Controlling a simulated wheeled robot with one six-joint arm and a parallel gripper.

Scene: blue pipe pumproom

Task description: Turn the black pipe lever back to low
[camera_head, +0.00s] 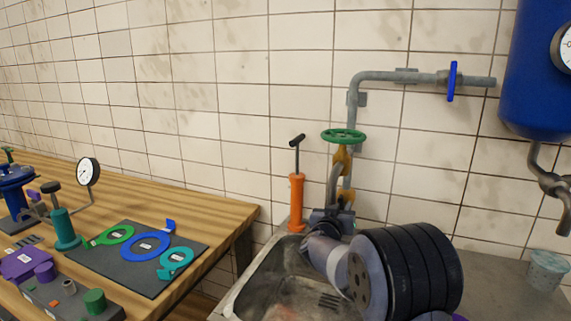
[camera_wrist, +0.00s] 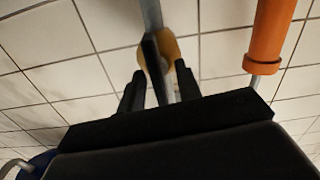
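The black pipe lever (camera_wrist: 151,58) shows in the wrist view as a narrow dark bar in front of a brass valve body (camera_wrist: 172,49) on a grey pipe. My gripper (camera_wrist: 159,70) has its two black fingers apart, one on each side of the lever, with visible gaps between fingers and lever. In the head view my gripper (camera_head: 334,212) is at the brass fitting (camera_head: 348,194) on the vertical pipe, below the green handwheel (camera_head: 344,135). The lever cannot be told apart from the gripper there.
An orange hand pump (camera_head: 297,203) stands close left of my gripper. A metal sink (camera_head: 262,282) lies below. A blue tank (camera_head: 533,85) hangs at right, with a cup (camera_head: 547,270) beneath it. The wooden table (camera_head: 215,209) at left holds several tools.

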